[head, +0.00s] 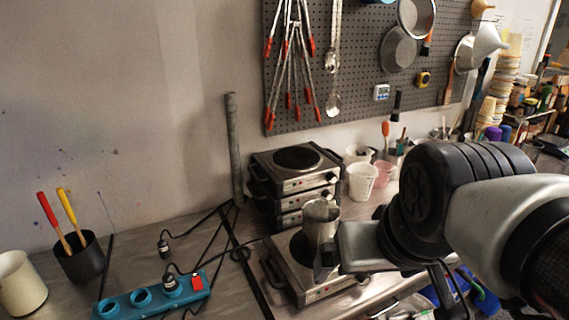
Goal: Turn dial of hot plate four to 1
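A single silver hot plate (283,272) with a black burner lies on the metal table at the front. Behind it stands a stack of several hot plates (282,187), with small dials (333,178) on the right of their front panels. No number is legible, so I cannot tell which is hot plate four. My gripper (327,262) is low over the right part of the front hot plate, close to the pitcher.
A teal power strip (140,308) with a red switch and black cables lies to the left. A black cup (80,262) with tools and a cream mug (20,285) stand at far left. White tubs (362,181) stand right of the stack. A pegboard (355,100) hangs behind.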

